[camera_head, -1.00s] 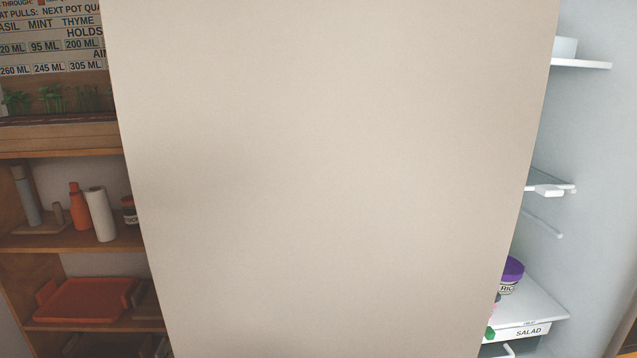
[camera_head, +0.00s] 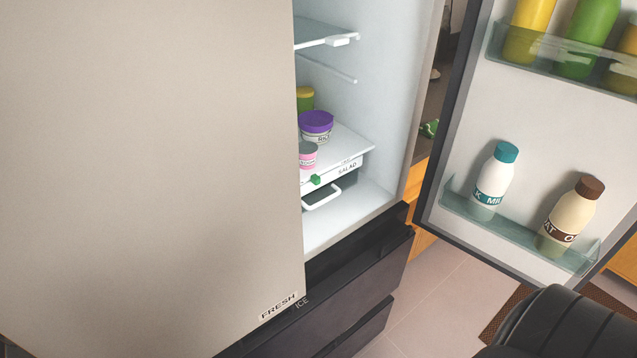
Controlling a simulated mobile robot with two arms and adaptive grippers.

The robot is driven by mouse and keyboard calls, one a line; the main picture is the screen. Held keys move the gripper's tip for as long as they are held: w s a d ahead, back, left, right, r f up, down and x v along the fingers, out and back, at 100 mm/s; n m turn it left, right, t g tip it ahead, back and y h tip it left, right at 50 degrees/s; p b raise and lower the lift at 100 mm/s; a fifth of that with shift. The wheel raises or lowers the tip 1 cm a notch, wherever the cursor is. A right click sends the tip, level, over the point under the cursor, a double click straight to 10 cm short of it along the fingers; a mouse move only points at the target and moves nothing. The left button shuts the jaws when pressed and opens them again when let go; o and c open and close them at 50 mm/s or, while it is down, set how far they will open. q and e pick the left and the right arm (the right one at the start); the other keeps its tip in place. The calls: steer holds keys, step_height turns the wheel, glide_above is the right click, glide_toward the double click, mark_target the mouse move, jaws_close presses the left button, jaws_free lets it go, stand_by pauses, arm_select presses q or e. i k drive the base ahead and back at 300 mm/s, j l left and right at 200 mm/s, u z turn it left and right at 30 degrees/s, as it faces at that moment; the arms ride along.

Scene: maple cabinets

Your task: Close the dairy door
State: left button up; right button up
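A fridge door (camera_head: 520,120) stands swung open on the right, its inner side facing me. Its lower clear bin (camera_head: 515,228) holds a milk bottle with a teal cap (camera_head: 494,182) and a bottle with a brown cap (camera_head: 570,217). No dairy label shows on it, but it carries the milk. The other door (camera_head: 150,150), labelled FRESH (camera_head: 278,306), is on the left and hides the left of the interior. A rounded black part, apparently of my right arm, shows at the lower right. Neither gripper's fingers are in view.
The fridge interior holds a purple-lidded tub (camera_head: 316,126) and a SALAD drawer (camera_head: 335,182). Below is a dark ICE drawer (camera_head: 350,285). Pale floor tiles (camera_head: 440,295) and a brown mat (camera_head: 505,312) lie under the open door.

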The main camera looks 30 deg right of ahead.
mark_target(574, 84)
steer(key=k, duration=0.4)
steer(key=k+u, duration=0.45)
steer(key=k+j+u, duration=0.25)
steer(key=k+u, duration=0.25)
steer(key=l, duration=0.6)
steer(key=k+l+u, duration=0.1)
steer(key=l, duration=0.55)
steer(key=k+l, duration=0.15)
steer(key=l, duration=0.45)
steer(key=k+l+u, duration=0.1)
steer(key=l, duration=0.5)
steer(key=k+l, duration=0.1)
steer(key=l, duration=0.4)
steer(key=k+l, duration=0.1)
steer(key=l, duration=0.4)
steer(key=k+l, duration=0.1)
steer(key=l, duration=0.35)
steer(key=k+l, duration=0.1)
steer(key=l, duration=0.4)
steer(key=k+l, duration=0.1)
steer(key=l, duration=0.4)
steer(key=k, duration=0.2)
